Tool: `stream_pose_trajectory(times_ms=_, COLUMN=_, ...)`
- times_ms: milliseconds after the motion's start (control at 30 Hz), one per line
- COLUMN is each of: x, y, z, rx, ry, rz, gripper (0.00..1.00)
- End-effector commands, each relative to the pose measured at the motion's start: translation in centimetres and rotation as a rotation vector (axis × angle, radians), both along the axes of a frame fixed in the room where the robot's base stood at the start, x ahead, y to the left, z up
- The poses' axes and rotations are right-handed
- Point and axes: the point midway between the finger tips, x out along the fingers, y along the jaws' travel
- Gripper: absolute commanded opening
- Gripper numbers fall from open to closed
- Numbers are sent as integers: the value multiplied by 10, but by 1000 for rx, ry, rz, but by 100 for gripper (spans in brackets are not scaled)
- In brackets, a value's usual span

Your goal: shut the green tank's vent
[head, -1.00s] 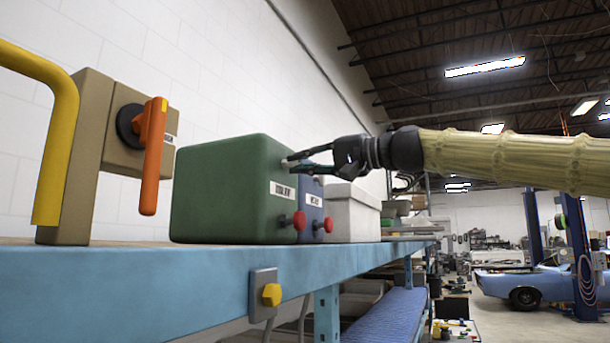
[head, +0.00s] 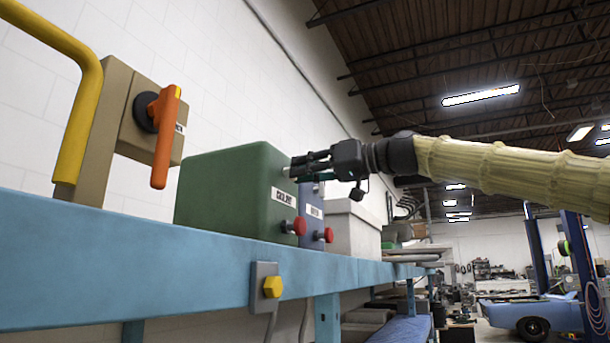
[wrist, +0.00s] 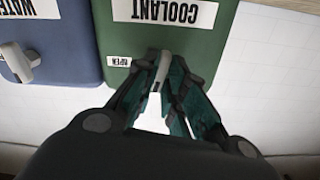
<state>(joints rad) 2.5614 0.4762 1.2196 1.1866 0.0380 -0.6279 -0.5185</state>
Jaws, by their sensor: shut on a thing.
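The green tank (head: 230,190), labelled COOLANT, stands on a blue bench and also shows in the wrist view (wrist: 210,52). Its vent lever (wrist: 161,70) is a small light-grey piece, with a small OPEN label to its left in the wrist view. My gripper (wrist: 163,62) is shut on this lever, one dark-green finger on each side. In the head view my gripper (head: 291,168) reaches in from the right to the tank's upper right edge. The fingers hide part of the lever.
A blue tank (wrist: 45,45) labelled WATER, with its own grey lever (wrist: 17,62), stands beside the green one. Red knobs (head: 299,226) stick out below the labels. An orange handle (head: 165,138) and yellow pipe (head: 80,130) are at left. The blue bench edge (head: 130,265) runs below.

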Motion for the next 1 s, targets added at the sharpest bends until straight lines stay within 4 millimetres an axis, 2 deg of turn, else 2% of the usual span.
stream_pose_trajectory(times_ms=33, x=0, y=4, z=-8, rx=-21, ry=-26, rz=5, gripper=0)
stream_pose_trajectory(times_ms=400, x=1, y=4, z=-6, rx=-83, ry=-181, rz=4, gripper=0)
stream_pose_trajectory(times_ms=967, x=1, y=3, z=-6, rx=-95, ry=-211, rz=4, gripper=0)
stream_pose_trajectory(times_ms=1000, x=1, y=3, z=-6, rx=-95, ry=-211, rz=4, gripper=14)
